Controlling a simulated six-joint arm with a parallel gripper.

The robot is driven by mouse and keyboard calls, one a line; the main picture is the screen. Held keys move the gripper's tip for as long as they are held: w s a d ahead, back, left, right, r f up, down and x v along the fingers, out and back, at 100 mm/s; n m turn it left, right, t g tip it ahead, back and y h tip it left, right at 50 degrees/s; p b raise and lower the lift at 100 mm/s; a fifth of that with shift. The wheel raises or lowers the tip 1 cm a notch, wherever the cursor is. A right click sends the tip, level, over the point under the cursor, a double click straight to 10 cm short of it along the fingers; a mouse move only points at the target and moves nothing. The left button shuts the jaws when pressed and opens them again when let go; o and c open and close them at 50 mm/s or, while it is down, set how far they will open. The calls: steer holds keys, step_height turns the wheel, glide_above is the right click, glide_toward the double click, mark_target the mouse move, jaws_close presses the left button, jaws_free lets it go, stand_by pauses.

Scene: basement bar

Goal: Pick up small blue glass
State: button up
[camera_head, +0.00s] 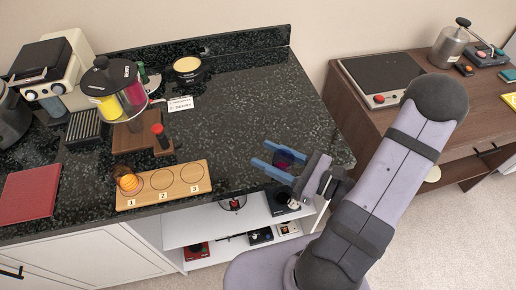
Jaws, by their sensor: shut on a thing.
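My gripper (264,155) has two blue fingers and is at the front right of the black counter. It is shut on a small dark blue-purple glass (284,157) with a reddish tint, which sits between the fingers. The fingers and wrist hide part of the glass. I cannot tell whether its base touches the counter or is just above it.
A numbered wooden board (180,177) holds an orange ribbed thing (128,183) at spot 1. A lidded pot (120,90), a red-topped bottle (160,136) and a red mat (30,193) are at left. The counter (240,110) behind my gripper is clear.

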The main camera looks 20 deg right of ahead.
mark_target(292, 167)
steer(key=shift+p+v, duration=0.6)
steer(key=shift+v, duration=3.5)
steer(key=shift+d, duration=0.1)
steer(key=shift+r, duration=0.1)
